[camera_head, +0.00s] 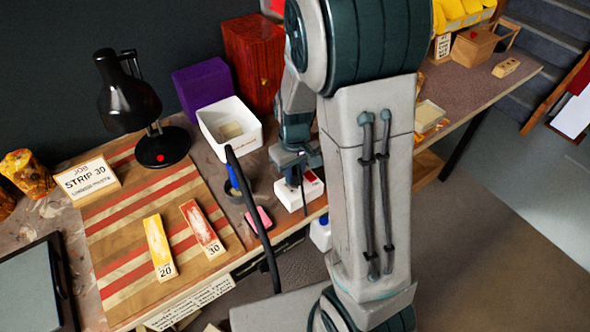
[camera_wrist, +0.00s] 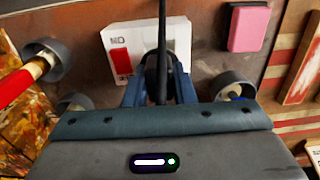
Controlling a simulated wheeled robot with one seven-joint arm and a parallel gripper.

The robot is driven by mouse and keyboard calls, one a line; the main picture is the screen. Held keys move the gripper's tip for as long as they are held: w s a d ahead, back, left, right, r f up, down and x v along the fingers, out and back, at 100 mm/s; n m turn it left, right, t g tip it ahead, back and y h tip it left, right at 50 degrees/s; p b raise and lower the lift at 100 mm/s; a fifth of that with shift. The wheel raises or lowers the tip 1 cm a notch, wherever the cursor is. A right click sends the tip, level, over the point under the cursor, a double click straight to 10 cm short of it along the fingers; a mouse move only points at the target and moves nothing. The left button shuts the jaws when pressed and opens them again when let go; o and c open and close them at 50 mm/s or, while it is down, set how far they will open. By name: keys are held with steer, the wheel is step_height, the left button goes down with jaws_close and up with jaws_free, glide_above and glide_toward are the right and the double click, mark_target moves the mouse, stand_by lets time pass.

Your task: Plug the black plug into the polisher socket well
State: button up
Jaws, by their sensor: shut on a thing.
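My gripper (camera_wrist: 160,92) is shut on the black plug (camera_wrist: 158,68), whose dark cable rises across the wrist view. In that view the plug is in front of a white box (camera_wrist: 112,42) with a red switch and dark lettering, which I take to be the polisher socket. The white box (camera_head: 291,197) also shows in the head view, right under my gripper (camera_head: 292,180), near the bench's front edge. The well's opening is hidden behind the plug and fingers. I cannot tell whether the plug is above the well or partly in it.
A white open bin (camera_head: 213,126) and a black lamp (camera_head: 130,95) stand farther back. A striped board (camera_head: 120,235) carries two labelled strips. My arm hides part of the bench.

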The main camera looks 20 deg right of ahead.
mark_target(294, 169)
steer(key=shift+f, duration=0.15)
stand_by(0.5)
steer(key=shift+f+b, duration=0.35)
steer(key=shift+b, duration=0.15)
steer(key=shift+f+b, duration=0.7)
steer(key=shift+f, duration=0.15)
steer(key=o, duration=1)
steer(key=shift+r, duration=0.1)
step_height(294, 169, up, 14)
steer(key=shift+f+p, duration=0.1)
steer(key=shift+p, duration=0.3)
